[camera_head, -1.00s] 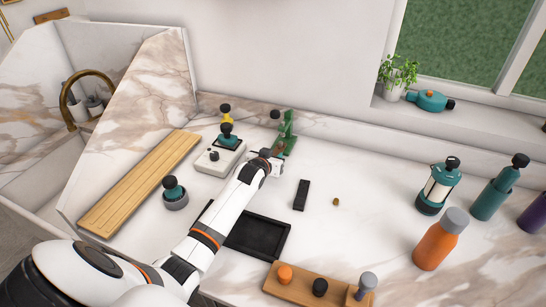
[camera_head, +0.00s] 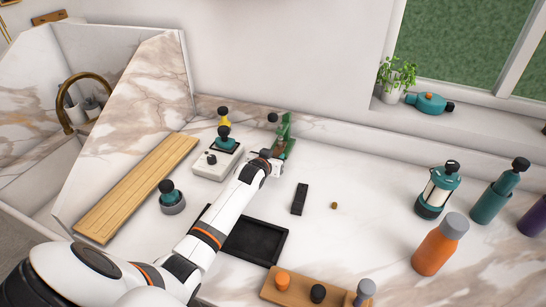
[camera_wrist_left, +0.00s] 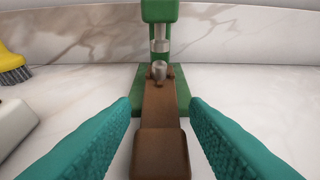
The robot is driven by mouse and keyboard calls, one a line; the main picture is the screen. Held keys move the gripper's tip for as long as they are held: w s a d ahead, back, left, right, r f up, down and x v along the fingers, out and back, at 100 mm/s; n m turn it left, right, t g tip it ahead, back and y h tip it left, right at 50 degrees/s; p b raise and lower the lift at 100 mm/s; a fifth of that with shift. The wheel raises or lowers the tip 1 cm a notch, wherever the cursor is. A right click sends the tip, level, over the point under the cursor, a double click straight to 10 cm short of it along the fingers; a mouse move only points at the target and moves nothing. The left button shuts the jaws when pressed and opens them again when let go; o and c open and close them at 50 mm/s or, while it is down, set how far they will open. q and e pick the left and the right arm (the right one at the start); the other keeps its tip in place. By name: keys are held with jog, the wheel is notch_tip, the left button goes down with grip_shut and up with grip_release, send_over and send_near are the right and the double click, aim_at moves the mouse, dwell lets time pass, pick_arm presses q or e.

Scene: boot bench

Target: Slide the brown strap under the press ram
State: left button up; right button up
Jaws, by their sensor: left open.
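The green press (camera_head: 284,138) stands at the back of the counter, and my left arm hides part of it. In the left wrist view its ram (camera_wrist_left: 160,45) hangs above the green base (camera_wrist_left: 121,104). The brown strap (camera_wrist_left: 160,108) lies lengthwise on the base, its far end below the ram and its thicker near end towards me. A small metal piece (camera_wrist_left: 159,70) stands at the strap's far end. My left gripper (camera_wrist_left: 160,135) is open, its teal fingers on either side of the strap with gaps between. My right gripper is not in view.
A pale box with a teal-and-black knob (camera_head: 216,160) stands left of the press, beside a yellow brush (camera_head: 223,116). A black block (camera_head: 299,199), a black tray (camera_head: 255,241) and a wooden rack (camera_head: 300,287) lie nearer. Bottles and a lantern (camera_head: 437,190) stand right.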

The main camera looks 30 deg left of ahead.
pick_arm(q)
jog(key=shift+o, duration=0.9)
jog(key=shift+s, duration=0.1)
jog(key=v, duration=1.1)
jog(key=shift+s+d+r+b, duration=0.1)
jog(key=shift+s+r+b, duration=0.1)
jog(key=shift+s+b, duration=0.15)
